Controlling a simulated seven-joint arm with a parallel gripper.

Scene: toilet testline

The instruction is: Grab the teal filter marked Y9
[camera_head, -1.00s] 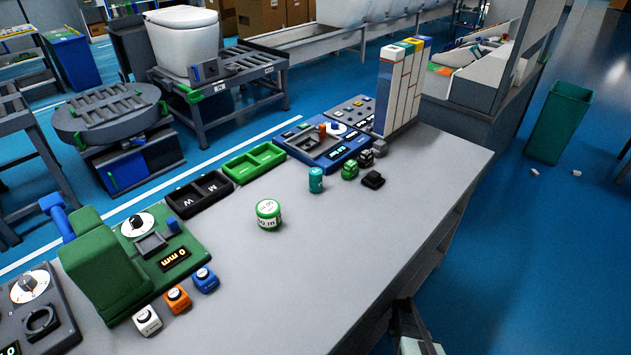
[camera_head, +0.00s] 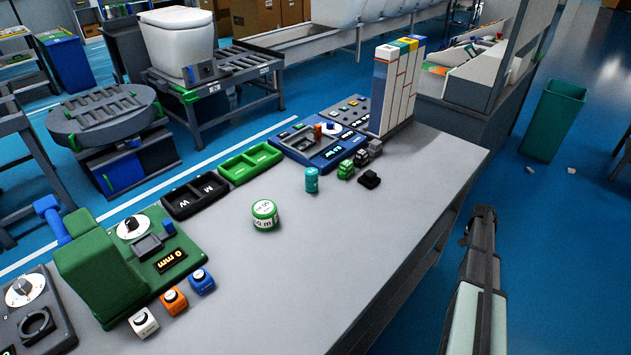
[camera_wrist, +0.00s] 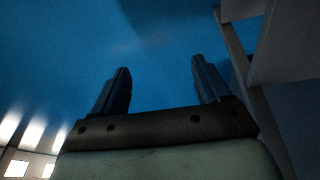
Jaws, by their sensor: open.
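A small teal cylinder (camera_head: 312,180) stands upright on the grey workbench (camera_head: 330,270), right of the middle of the head view. Its marking is too small to read. My gripper is at the right of the head view, past the bench's right edge and well away from the teal cylinder. In the wrist view my gripper (camera_wrist: 155,85) has its two dark fingers spread apart with nothing between them, over blue floor.
A green-and-white round container (camera_head: 264,215) stands left of the cylinder. Green and black small blocks (camera_head: 360,160) and a dark piece (camera_head: 369,180) lie to its right. A blue device (camera_head: 310,150) and a tall white stack (camera_head: 395,90) stand behind. The bench front is clear.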

